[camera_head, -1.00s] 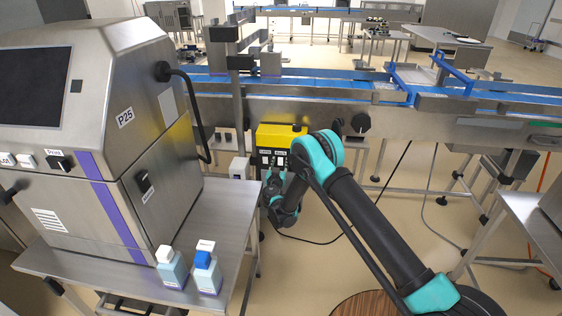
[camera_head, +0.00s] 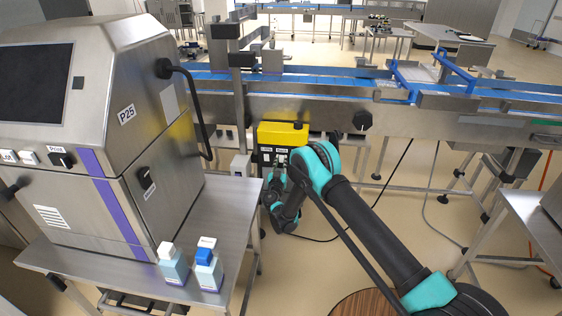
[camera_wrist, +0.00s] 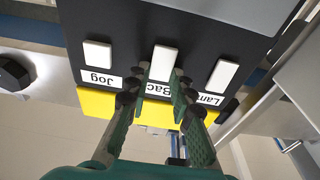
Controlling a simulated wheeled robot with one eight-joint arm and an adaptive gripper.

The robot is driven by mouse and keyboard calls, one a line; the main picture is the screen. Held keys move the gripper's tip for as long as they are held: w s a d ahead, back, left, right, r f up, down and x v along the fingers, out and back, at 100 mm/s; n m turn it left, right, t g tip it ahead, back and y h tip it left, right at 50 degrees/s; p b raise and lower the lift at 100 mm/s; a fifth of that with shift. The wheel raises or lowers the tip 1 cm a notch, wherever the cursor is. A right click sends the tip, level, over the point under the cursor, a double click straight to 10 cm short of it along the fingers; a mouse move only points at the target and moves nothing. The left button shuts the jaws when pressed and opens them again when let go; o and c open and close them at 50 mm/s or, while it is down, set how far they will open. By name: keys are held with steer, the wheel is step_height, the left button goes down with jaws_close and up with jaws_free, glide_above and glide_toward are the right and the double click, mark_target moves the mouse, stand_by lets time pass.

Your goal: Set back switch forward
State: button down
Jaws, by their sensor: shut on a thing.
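The control box (camera_head: 283,133), yellow on top with a black front, is mounted under the conveyor in the head view. In the wrist view its black panel (camera_wrist: 130,35) carries three white switches with labels starting "Jog", "Bac" and "Lam". The back switch (camera_wrist: 162,61) is the middle one, by the "Bac" label, which is partly hidden by a finger. My gripper (camera_wrist: 161,82) has its green fingers on both sides of this switch and is shut on it. In the head view my gripper (camera_head: 274,173) is small and dark against the box front.
The jog switch (camera_wrist: 97,54) and the third switch (camera_wrist: 222,75) sit close on either side of my fingers. The conveyor (camera_head: 300,105) runs above the box.

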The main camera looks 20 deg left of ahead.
steer(key=shift+t+y, duration=0.3)
steer(key=shift+t, duration=0.2)
steer(key=c, duration=1.3)
jaws_free()
steer(key=shift+s, duration=0.1)
steer(key=shift+v, duration=3.75)
steer(key=shift+d, duration=0.1)
